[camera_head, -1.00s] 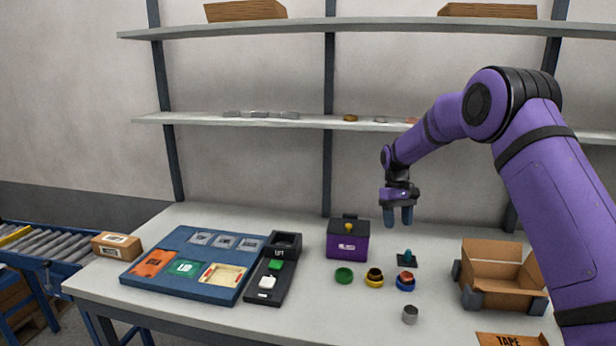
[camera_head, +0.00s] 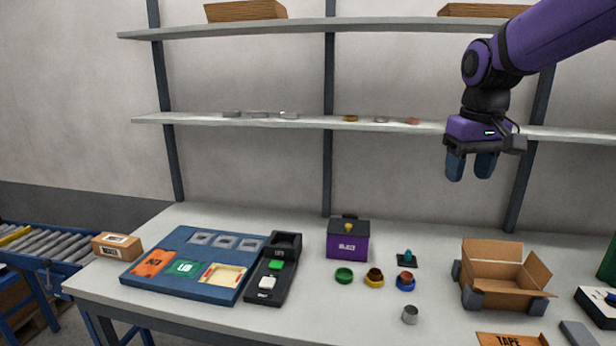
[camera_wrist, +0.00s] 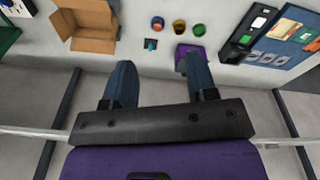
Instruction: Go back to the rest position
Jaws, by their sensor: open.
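My gripper (camera_head: 471,166) hangs in the air at the upper right of the head view, in front of the shelves and well above the table. Its two blue fingers point down, stand apart and hold nothing. In the wrist view my gripper (camera_wrist: 158,82) shows with a clear gap between the fingers. The white table (camera_head: 215,318) lies below it, with no object touching the fingers.
An open cardboard box (camera_head: 495,280) stands on the table at right. A purple box (camera_head: 348,243), several coloured rings and a blue board (camera_head: 170,245) stand further left. The lower shelf (camera_head: 300,122) runs behind my gripper. A conveyor (camera_head: 40,250) is at far left.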

